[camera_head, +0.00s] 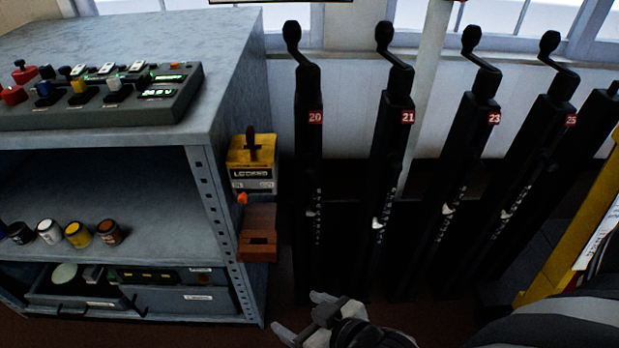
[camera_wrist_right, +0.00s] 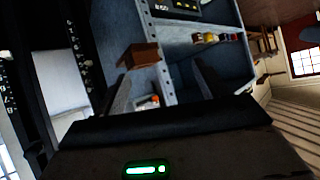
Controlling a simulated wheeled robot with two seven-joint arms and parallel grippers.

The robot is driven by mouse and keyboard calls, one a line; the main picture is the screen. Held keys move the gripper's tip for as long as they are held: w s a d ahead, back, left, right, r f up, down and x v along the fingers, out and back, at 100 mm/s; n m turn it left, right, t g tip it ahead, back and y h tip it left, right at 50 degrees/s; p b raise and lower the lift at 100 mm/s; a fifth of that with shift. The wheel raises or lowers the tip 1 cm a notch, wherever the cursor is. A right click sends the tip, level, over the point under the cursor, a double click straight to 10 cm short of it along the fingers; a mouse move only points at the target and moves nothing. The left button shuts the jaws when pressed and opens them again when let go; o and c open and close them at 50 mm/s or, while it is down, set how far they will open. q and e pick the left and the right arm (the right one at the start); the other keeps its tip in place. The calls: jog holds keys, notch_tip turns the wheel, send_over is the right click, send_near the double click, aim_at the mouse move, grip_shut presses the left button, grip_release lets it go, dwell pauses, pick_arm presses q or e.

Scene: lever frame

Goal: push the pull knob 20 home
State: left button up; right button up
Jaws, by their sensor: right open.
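The black lever with a red 20 plate (camera_head: 315,118) stands upright just right of the grey shelf. Beside it, on the shelf's side, is a yellow box (camera_head: 252,163) with lettering that seems to read LOCKED. A small orange knob (camera_head: 243,198) sits under the box; I cannot read a number on it. In the right wrist view an orange and white piece (camera_wrist_right: 150,101) shows between the fingers, apart from them. My right gripper (camera_head: 302,314) is open and empty, low in front of the shelf corner, below the knob. My left gripper is not in view.
A brown wooden block (camera_head: 258,243) juts from the shelf side below the knob. Levers 21 (camera_head: 407,117), 23 (camera_head: 494,118) and another stand to the right. The grey shelf (camera_head: 225,90) carries a control panel (camera_head: 110,112) and several small paint pots.

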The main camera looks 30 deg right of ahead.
jog(key=shift+d, duration=0.15)
jog(key=c, duration=0.5)
jog(key=d+n, duration=0.1)
jog(key=w+d+n+t, duration=0.1)
jog(key=d, duration=0.1)
jog(key=w+d+n+b, duration=0.1)
jog(key=n, duration=0.1)
jog(key=shift+w+d+t+h, duration=0.1)
jog(key=shift+d+t+h, duration=0.2)
jog(key=shift+d+h, duration=0.1)
jog(key=c, duration=1)
jog(key=d+n, duration=0.1)
jog(key=w+d+n+t, duration=0.1)
jog(key=d+r+n, duration=0.1)
jog(key=shift+w+d+r+t, duration=0.1)
jog(key=shift+w+d+t, duration=0.1)
jog(key=shift+w+t, duration=0.1)
grip_shut()
jog(key=n+t+y+b, duration=0.2)
jog(key=n+t, duration=0.1)
jog(key=n, duration=0.9)
send_near(304, 178)
jog(key=w+a, duration=0.2)
jog(key=a, duration=0.2)
jog(key=w+d, duration=0.2)
jog(key=w, duration=0.1)
jog(key=shift+w+d, duration=0.2)
jog(key=shift+w, duration=0.1)
